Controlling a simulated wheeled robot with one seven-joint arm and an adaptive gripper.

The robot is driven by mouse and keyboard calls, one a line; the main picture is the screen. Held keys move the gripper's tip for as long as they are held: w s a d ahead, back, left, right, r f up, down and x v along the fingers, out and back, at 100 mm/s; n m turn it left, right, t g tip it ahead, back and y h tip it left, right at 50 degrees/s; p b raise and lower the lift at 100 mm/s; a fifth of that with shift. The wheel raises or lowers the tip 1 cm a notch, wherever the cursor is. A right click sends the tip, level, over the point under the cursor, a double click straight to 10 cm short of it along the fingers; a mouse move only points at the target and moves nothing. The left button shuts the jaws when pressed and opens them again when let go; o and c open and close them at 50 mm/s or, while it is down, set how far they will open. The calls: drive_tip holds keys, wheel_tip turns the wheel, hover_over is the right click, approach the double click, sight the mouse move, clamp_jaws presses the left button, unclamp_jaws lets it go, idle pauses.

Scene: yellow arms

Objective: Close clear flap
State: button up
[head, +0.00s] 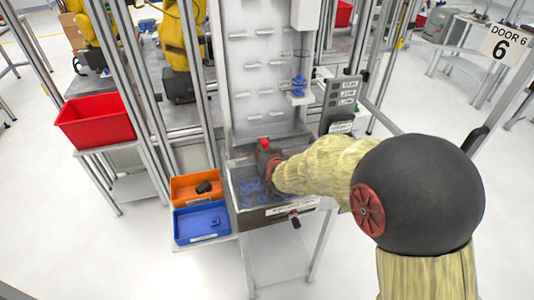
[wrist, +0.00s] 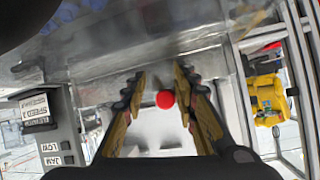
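The clear flap (wrist: 130,50) appears to be the see-through, shiny panel across the top of the wrist view; its exact angle is hard to tell. In the head view it seems to belong to the clear-topped tray (head: 245,188) with blue parts, at the foot of the tall white panel. My gripper (wrist: 160,82) is open, its two fingers apart. A round red knob (wrist: 165,99) shows between the fingers, and I cannot tell whether they touch it. In the head view my gripper (head: 268,163) is over the tray, partly hidden by my arm, with the red knob (head: 264,143) just behind it.
An orange bin (head: 182,188) holding a dark part and a blue bin (head: 190,226) stand left of the tray. A labelled button box (head: 342,98) is at the right. Metal posts frame the station; a red bin (head: 90,121) is further left.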

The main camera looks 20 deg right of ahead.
drive_tip(key=v, duration=1.2)
drive_tip(key=shift+f, duration=0.1)
drive_tip(key=s+a+r+n+g+y, duration=0.25)
drive_tip(key=s+r, duration=0.25)
drive_tip(key=s, duration=0.4)
drive_tip(key=s+d+r+g, duration=0.1)
drive_tip(key=s+g, duration=0.1)
drive_tip(key=s, duration=0.6)
drive_tip(key=s+d+r+g+h, duration=0.1)
drive_tip(key=s+g, duration=0.1)
drive_tip(key=s, duration=0.7)
drive_tip(key=shift+d+n, duration=0.3)
drive_tip(key=shift+n, duration=0.15)
drive_tip(key=shift+r, duration=0.1)
drive_tip(key=shift+c, duration=0.2)
